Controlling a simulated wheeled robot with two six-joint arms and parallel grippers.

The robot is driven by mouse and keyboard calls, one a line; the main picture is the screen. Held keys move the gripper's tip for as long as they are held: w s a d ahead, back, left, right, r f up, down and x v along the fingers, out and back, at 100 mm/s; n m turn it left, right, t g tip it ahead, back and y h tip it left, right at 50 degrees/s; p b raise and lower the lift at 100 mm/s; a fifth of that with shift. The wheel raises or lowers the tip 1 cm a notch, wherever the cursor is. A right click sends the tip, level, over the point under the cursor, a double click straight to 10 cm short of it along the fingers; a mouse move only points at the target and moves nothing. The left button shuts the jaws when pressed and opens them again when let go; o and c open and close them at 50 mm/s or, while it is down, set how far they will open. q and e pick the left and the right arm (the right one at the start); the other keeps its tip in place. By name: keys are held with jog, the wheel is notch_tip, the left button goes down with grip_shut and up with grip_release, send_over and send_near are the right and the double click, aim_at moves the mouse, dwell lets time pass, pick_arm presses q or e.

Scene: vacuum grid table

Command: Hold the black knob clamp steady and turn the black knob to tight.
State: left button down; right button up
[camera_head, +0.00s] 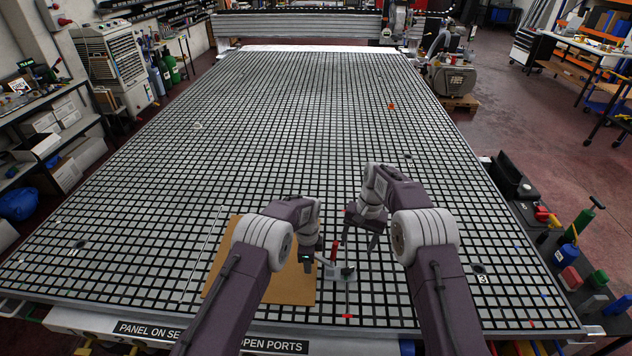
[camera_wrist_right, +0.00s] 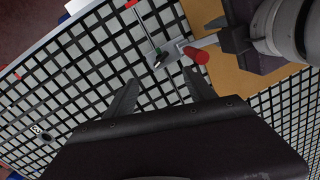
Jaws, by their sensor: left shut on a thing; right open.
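A small clamp with a pale metal body (camera_head: 329,268) sits on the grid table near the brown board. A red upright handle (camera_head: 335,249) and a small dark knob (camera_head: 347,272) stand on it. In the right wrist view the red handle (camera_wrist_right: 196,54) and dark knob (camera_wrist_right: 160,60) show near the top. My left gripper (camera_head: 317,259) is shut on the clamp's pale arm, beside the red handle. My right gripper (camera_head: 360,239) is open and empty, above and behind the knob. In the right wrist view its two fingers (camera_wrist_right: 161,77) stand apart, with the knob beyond them.
The brown board (camera_head: 285,289) lies flat under my left arm, left of the clamp. Red marks (camera_head: 347,315) lie on the table nearby. The grid table (camera_head: 270,130) is mostly clear behind. Bottles and tools stand beyond its right edge.

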aim_at(349, 267)
jog(key=f+m, duration=0.3)
jog(key=m, duration=0.1)
jog(key=a+f+m+h, duration=0.1)
jog(key=f+m, duration=0.2)
jog(key=f, duration=0.1)
jog(key=f+m, duration=0.3)
jog(key=m, duration=0.1)
jog(key=shift+s+a+f+m+t, duration=0.15)
jog(key=shift+s+a+m+t, duration=0.15)
jog(key=shift+s, duration=0.1)
jog(key=shift+f+n, duration=0.35)
jog(key=shift+n, duration=0.05)
notch_tip(349, 267, up, 12)
jog(key=w+a+r+n+t+y, duration=0.2)
jog(key=a+r+n, duration=0.3)
jog(key=r, duration=0.3)
jog(key=w+a+r+n+t+y, duration=0.3)
jog(key=a+r, duration=0.3)
jog(key=r, duration=0.3)
jog(key=shift+w+n+t, duration=0.55)
jog(key=shift+n+t, duration=0.35)
jog(key=shift+r, duration=0.1)
jog(key=shift+c, duration=0.3)
